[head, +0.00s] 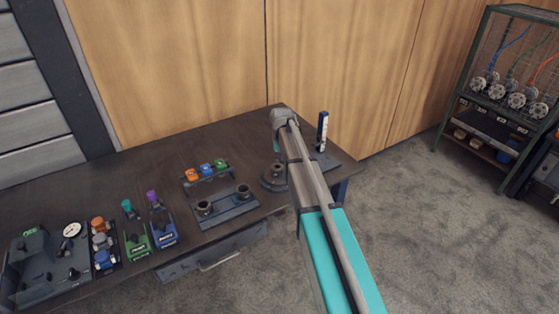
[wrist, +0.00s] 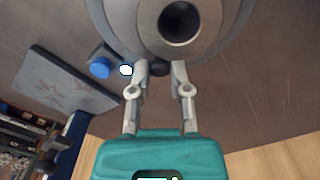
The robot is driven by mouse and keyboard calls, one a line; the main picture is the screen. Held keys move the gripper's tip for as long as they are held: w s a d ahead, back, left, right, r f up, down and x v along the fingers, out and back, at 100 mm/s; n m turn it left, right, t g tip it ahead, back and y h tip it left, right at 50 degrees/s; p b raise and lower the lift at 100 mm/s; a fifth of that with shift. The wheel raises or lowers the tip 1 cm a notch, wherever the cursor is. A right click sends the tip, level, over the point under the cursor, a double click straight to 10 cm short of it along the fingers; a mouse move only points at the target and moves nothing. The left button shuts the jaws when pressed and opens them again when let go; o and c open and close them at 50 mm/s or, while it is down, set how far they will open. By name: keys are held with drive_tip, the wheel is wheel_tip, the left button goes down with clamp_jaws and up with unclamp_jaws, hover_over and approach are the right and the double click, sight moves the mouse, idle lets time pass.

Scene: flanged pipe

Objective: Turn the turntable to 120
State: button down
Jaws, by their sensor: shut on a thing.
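The turntable (wrist: 225,25), a round grey disc with a flanged pipe and dark bore on it, fills the top of the wrist view. In the head view the turntable (head: 270,184) shows near the table's right end, partly hidden by my arm. My gripper (wrist: 160,70) is at the disc's edge, its two fingers closed on a small dark knob (wrist: 160,69) at the rim. A blue round cap (wrist: 100,68) on a grey block and a small white spot (wrist: 126,70) sit left of the fingers. I cannot read any angle marks.
A dark plate with two round sockets (head: 227,207) is left of the turntable, with a rack of coloured pieces (head: 207,170) behind it. A blue-and-white upright (head: 322,132) stands close to the right. Coloured units (head: 160,225) fill the table's left.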

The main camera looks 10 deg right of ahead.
drive_tip(key=shift+s+d+m, duration=0.25)
drive_tip(key=shift+d+m, duration=0.05)
drive_tip(key=shift+m, duration=0.55)
drive_tip(key=shift+s+d+m, duration=0.25)
drive_tip(key=shift+m, duration=0.6)
drive_tip(key=shift+s+d+m, duration=0.2)
drive_tip(key=shift+s+m, duration=0.1)
drive_tip(key=shift+m, duration=0.55)
drive_tip(key=shift+s+d+m, duration=0.15)
drive_tip(key=shift+s+m, duration=0.1)
drive_tip(key=shift+m, duration=0.6)
drive_tip(key=shift+s+d+m, duration=0.1)
drive_tip(key=shift+s+m, duration=0.25)
drive_tip(key=shift+m, duration=0.5)
drive_tip(key=shift+s+d+m, duration=0.1)
drive_tip(key=shift+s+m, duration=0.2)
drive_tip(key=shift+m, duration=0.55)
drive_tip(key=shift+s+m, duration=0.35)
drive_tip(key=shift+m, duration=0.45)
drive_tip(key=shift+s+m, duration=0.3)
drive_tip(key=shift+m, duration=0.5)
drive_tip(key=shift+s+m, duration=0.1)
drive_tip(key=shift+m, duration=0.2)
drive_tip(key=c, duration=0.6)
unclamp_jaws()
